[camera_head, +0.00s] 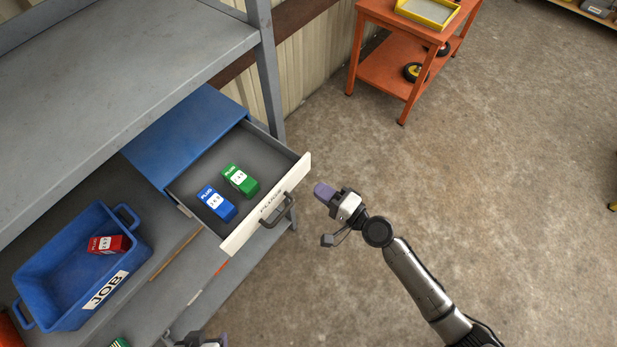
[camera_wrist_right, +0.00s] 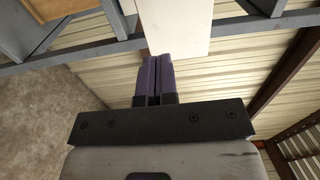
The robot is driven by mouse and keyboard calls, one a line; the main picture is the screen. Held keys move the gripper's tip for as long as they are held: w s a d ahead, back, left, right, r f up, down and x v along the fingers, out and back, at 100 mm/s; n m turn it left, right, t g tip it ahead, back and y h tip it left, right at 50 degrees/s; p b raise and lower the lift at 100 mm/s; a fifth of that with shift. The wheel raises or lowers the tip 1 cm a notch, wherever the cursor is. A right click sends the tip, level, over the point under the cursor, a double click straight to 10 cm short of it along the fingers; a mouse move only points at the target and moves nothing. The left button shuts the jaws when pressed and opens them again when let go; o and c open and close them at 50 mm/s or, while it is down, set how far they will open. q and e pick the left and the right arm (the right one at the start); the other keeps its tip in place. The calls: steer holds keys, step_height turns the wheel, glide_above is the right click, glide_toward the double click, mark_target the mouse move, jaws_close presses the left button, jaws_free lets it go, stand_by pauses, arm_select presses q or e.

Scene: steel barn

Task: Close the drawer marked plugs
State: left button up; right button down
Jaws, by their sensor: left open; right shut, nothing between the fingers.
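The drawer marked plugs (camera_head: 240,232) stands pulled out of the blue cabinet (camera_head: 185,135) on the shelf. Its white front has a dark handle (camera_head: 277,212). A blue plug box (camera_head: 215,203) and a green plug box (camera_head: 240,180) lie inside. My right gripper (camera_head: 322,192) is shut and empty, just right of the drawer front, its purple fingertips pointing at it. In the right wrist view the shut fingers (camera_wrist_right: 155,78) point to a white panel (camera_wrist_right: 178,30); I cannot tell whether they touch it. My left gripper (camera_head: 205,340) is open, partly cut off at the bottom edge.
A blue bin marked JOB (camera_head: 75,265) with a red box (camera_head: 108,244) stands on the shelf left of the drawer. A grey shelf post (camera_head: 266,70) rises behind the drawer.

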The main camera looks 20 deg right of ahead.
mark_target(301, 177)
steer(key=shift+p+x, duration=0.35)
steer(key=shift+x, duration=1.95)
